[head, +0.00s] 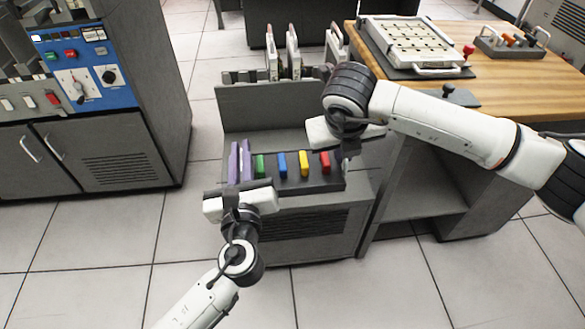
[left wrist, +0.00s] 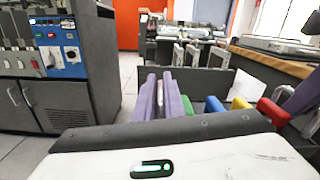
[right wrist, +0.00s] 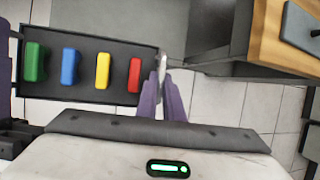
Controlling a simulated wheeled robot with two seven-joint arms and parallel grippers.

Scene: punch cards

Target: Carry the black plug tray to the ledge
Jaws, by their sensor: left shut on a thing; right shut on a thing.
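The black plug tray (head: 330,184) holds a row of green (head: 259,166), blue (head: 282,164), yellow (head: 304,162) and red (head: 325,162) plugs. It is level, at the ledge (head: 268,140) of the grey cabinet; I cannot tell whether it touches it. My left gripper (head: 240,160), with purple fingers, is shut on the tray's left end; a pale handle shows between the fingers in the left wrist view (left wrist: 164,95). My right gripper is shut on the right end; its fingers show in the right wrist view (right wrist: 163,95) around a pale handle. In the head view my right wrist partly hides that end.
A wooden table (head: 490,92) on the right carries a white panel (head: 410,42) and a small rack (head: 512,42). Upright pale frames (head: 293,50) stand behind the grey cabinet's back panel (head: 262,108). A blue-panelled console (head: 88,75) stands left. Tiled floor between is clear.

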